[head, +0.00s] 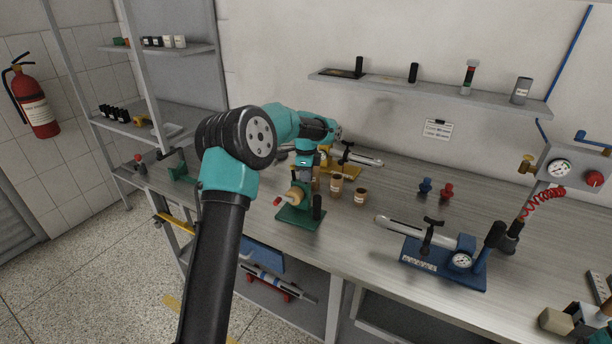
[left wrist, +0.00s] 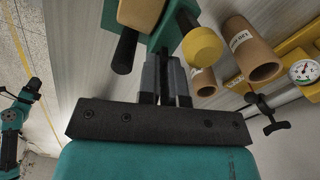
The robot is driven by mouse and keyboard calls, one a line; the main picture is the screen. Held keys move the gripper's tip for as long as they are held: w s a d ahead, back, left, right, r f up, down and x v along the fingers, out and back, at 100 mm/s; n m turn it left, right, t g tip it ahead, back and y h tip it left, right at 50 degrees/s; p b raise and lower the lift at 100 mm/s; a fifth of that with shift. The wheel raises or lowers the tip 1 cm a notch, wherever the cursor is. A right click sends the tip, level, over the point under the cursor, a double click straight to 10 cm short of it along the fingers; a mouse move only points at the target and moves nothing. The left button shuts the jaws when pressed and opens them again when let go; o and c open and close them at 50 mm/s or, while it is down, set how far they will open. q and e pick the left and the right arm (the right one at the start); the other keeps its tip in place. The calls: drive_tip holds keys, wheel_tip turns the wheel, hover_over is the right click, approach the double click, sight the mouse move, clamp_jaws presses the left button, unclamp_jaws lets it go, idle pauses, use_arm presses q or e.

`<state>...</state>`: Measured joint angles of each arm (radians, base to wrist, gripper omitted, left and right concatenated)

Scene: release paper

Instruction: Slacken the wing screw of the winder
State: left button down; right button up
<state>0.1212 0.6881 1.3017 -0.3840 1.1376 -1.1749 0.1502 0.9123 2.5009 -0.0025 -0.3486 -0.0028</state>
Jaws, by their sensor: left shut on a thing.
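The winder stands on the bench in the head view, with a green base (head: 300,217), a tan spool with a red tip (head: 292,198) and a black handle (head: 318,207). My left gripper (head: 304,177) is over its top, partly hidden by my arm. In the left wrist view, the fingers of my left gripper (left wrist: 166,82) are close together at the green frame (left wrist: 159,38), between the black handle (left wrist: 124,50) and a yellow round end (left wrist: 202,47). They are shut on a small dark part, the wing screw, mostly hidden between them.
Two cardboard tubes (head: 336,187) (head: 360,197) stand close right of the winder.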

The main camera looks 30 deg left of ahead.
use_arm(q)
drive_tip(key=n, duration=0.7)
drive_tip(key=shift+n, duration=0.4)
drive_tip(key=n, duration=1.3)
drive_tip(key=shift+n, duration=0.3)
drive_tip(key=n, duration=0.6)
drive_tip(key=shift+n, duration=0.4)
drive_tip(key=c, duration=1.3)
unclamp_jaws()
